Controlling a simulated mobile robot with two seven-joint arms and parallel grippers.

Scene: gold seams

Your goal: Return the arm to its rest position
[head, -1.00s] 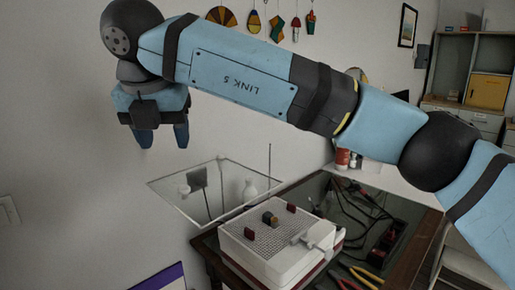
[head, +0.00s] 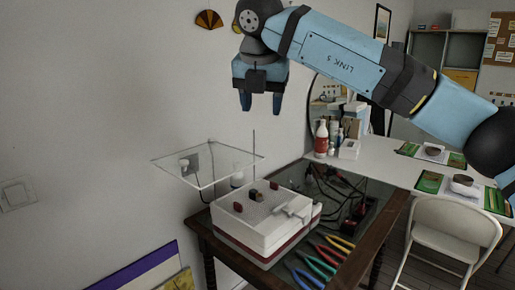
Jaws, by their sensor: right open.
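My right arm comes in from the right across the top of the head view. Its gripper (head: 260,103) hangs down on the far side, raised in the air well above the table. Its two blue fingers are apart with nothing between them. It touches nothing. My left gripper does not show.
Pliers (head: 322,262) lie in front. A white desk (head: 385,165) with bottles and a chair (head: 452,232) are at right.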

